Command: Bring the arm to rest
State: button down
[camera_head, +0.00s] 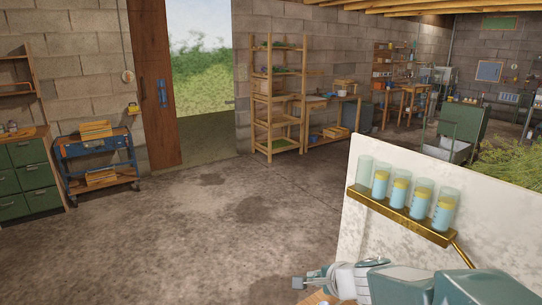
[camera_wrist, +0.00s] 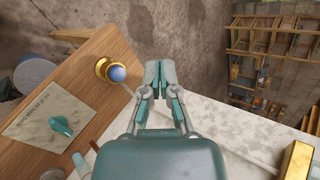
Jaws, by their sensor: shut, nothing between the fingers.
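My gripper (camera_wrist: 160,72) is shut and empty in the wrist view, its two fingertips together. It also shows in the head view (camera_head: 308,283) at the bottom, at the end of my arm, which reaches in from the lower right. In the head view it is in front of a pale upright panel (camera_head: 350,225), low and to its left. Nothing is held.
A brass rack (camera_head: 400,218) on the panel holds several glass cylinders of blue and yellow liquid. The wrist view shows a wooden board (camera_wrist: 85,75) with a brass ring (camera_wrist: 103,68) and a teal piece (camera_wrist: 61,126). A blue cart (camera_head: 95,150) stands left; mid-floor is clear.

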jog(key=s+d+r+n+g+h, duration=0.1)
jog(key=s+d+r+n+h, duration=0.1)
jog(key=s+n, duration=0.5)
jog(key=s+d+r+n+g+h, duration=0.2)
jog(key=s+n, duration=0.6)
jog(key=s, duration=0.7)
jog(key=shift+s+d+r+h, duration=0.3)
jog(key=shift+d+r+h, duration=0.3)
jog(key=shift+r, duration=0.3)
